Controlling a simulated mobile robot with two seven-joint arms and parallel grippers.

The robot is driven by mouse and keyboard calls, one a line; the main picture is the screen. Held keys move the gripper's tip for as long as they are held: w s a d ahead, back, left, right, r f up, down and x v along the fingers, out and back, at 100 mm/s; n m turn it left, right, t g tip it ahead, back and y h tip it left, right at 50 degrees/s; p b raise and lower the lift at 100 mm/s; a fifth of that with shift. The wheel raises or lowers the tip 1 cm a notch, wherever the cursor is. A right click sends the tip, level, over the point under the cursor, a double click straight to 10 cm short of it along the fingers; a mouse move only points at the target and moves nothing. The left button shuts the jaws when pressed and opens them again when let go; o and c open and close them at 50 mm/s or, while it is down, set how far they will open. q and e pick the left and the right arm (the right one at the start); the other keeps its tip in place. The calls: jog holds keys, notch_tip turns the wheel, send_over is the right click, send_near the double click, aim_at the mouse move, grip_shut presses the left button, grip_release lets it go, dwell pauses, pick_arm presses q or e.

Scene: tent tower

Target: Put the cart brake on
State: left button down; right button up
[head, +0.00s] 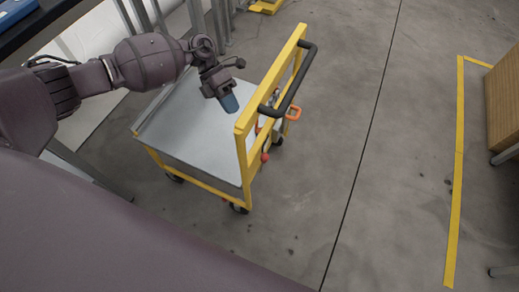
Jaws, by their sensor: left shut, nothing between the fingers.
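A yellow-framed cart (240,150) with a grey deck and a black push handle (293,88) stands in the middle of the head view. On its handle end are an orange loop-shaped part (293,113) and a small red knob (265,157) lower down. I cannot tell which of these is the brake or how it is set. My left gripper (230,103) is shut and empty. In the view it lies over the cart deck, just left of the yellow end frame and apart from the orange part. My right gripper is not in view.
Open concrete floor (350,170) lies right of the cart. A yellow floor line (456,170) and a wooden-sided unit on legs (503,100) are at the far right. Metal posts (220,20) stand behind the cart, and a dark surface with a blue item (14,9) is at the upper left.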

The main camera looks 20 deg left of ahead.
pick_arm(q)
jog(key=shift+w, duration=0.1)
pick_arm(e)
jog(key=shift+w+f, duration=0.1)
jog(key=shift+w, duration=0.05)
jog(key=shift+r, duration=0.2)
pick_arm(q)
jog(key=b, duration=0.1)
send_near(262, 165)
jog(key=d, duration=0.2)
jog(key=shift+d+f, duration=0.3)
jog(key=shift+d, duration=0.1)
jog(key=shift+s+d+f, duration=0.1)
jog(key=shift+s+d, duration=0.4)
jog(key=shift+d, duration=0.1)
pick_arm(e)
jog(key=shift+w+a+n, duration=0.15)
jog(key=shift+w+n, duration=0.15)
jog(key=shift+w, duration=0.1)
